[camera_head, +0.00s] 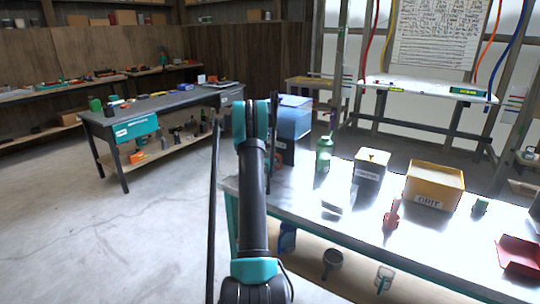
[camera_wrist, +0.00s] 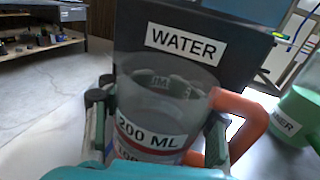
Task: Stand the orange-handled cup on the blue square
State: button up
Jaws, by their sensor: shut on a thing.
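The clear cup (camera_wrist: 150,92) with an orange handle (camera_wrist: 248,112) stands roughly upright in the wrist view and bears a "200 ML" label. My gripper (camera_wrist: 157,120) is shut on the cup, one finger at each side, with the handle sticking out to the right. The cup is right in front of a dark box (camera_wrist: 132,38) marked "WATER"; I cannot tell whether they touch. I cannot make out the blue square in either view.
A green bottle (camera_wrist: 297,112) stands right of the cup; it also shows in the head view (camera_head: 324,153).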

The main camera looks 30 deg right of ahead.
jog(key=shift+f, duration=0.15)
jog(key=o, duration=1.4)
